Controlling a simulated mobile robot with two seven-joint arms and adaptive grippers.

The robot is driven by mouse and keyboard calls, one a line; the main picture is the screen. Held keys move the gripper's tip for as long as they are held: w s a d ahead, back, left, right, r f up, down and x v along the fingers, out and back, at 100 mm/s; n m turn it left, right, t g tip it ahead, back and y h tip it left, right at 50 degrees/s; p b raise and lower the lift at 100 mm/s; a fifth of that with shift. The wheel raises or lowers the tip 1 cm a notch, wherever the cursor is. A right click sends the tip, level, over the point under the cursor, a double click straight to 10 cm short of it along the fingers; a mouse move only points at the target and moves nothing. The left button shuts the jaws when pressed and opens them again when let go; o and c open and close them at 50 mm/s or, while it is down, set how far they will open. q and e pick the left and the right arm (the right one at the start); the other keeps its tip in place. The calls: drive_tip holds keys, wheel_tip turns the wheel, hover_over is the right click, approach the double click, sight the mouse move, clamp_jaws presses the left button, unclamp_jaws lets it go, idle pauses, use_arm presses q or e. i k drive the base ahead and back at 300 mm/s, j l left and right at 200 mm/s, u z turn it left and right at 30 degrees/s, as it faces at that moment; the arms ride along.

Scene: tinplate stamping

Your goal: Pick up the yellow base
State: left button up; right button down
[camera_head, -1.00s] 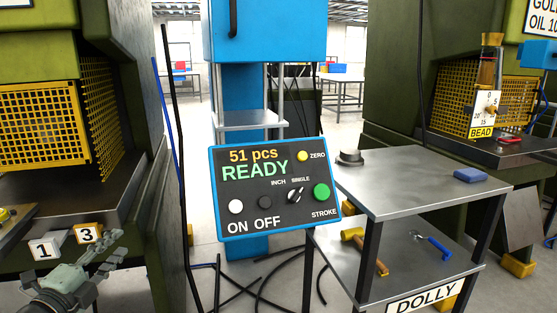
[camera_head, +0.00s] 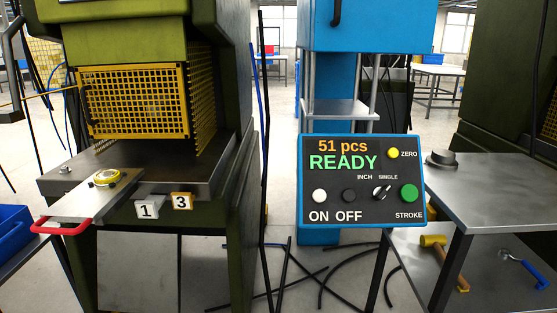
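A small round yellow piece with a pale top (camera_head: 105,177) sits on a flat metal slide plate (camera_head: 88,204) at the front of the left green press. It is the yellow thing most like a base; its details are too small to tell. A small dark part stands out at its left side. The slide plate has a red handle (camera_head: 62,228) at its front left end. Neither of my grippers is in view, and nothing covers the yellow piece.
A yellow mesh guard (camera_head: 135,101) stands behind the slide plate. Tags 1 (camera_head: 147,207) and 3 (camera_head: 181,201) hang on the press front. A control panel (camera_head: 362,180) reads READY.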

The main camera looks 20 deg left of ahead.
sight(103, 179)
drive_tip(key=u, duration=1.85)
